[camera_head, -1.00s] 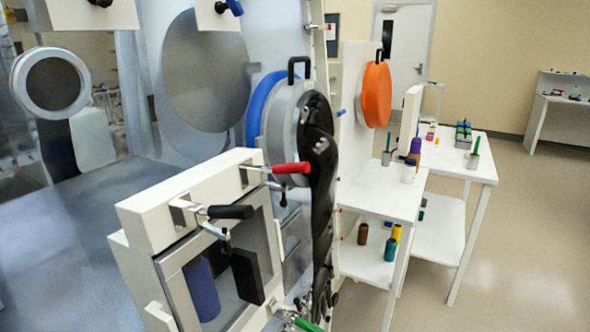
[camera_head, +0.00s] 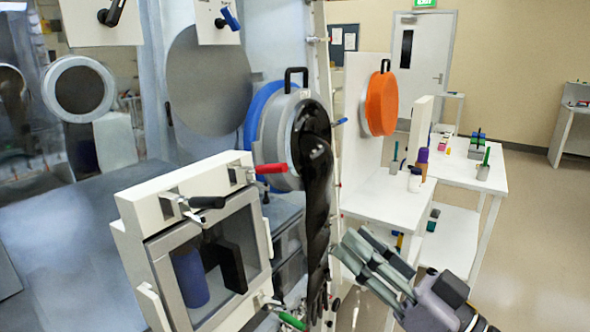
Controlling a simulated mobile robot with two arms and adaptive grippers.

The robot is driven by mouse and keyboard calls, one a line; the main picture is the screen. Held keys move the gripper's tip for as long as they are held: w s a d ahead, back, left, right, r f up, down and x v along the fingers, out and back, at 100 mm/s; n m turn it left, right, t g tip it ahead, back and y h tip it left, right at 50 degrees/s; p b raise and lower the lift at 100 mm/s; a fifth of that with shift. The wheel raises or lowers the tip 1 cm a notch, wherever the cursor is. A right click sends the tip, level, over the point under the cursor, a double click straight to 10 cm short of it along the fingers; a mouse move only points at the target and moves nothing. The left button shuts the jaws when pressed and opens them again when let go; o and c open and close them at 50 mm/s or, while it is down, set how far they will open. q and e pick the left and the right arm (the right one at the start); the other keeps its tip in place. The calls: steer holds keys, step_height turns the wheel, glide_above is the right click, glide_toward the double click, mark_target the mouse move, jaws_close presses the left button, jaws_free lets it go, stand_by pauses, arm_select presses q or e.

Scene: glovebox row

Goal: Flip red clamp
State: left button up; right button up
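The red clamp (camera_head: 271,168) is at the top right corner of the small white-framed window door. Its red handle points right, roughly level, in front of the round grey port with the black glove. My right gripper (camera_head: 350,241) is at the lower right, fingers pointing up and left. Its fingertips look apart with nothing between them. It is well below and to the right of the red clamp and does not touch it. My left gripper is not in view.
The door (camera_head: 154,236) also has a black-handled clamp (camera_head: 207,202) and a green-handled clamp (camera_head: 291,320). A black glove (camera_head: 317,200) hangs right of the red handle. An orange round cover (camera_head: 382,104) and white shelves (camera_head: 386,208) with small bottles stand further right.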

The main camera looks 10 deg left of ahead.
steer(key=s+r+n+g, duration=0.1)
steer(key=s+r, duration=0.1)
steer(key=y+p, duration=0.1)
steer(key=p, duration=0.4)
glide_toward(270, 168)
steer(key=x, duration=0.8)
steer(key=shift+w+a, duration=0.25)
steer(key=shift+w, duration=0.25)
steer(key=shift+x, duration=0.75)
steer(key=shift+f, duration=0.1)
jaws_close()
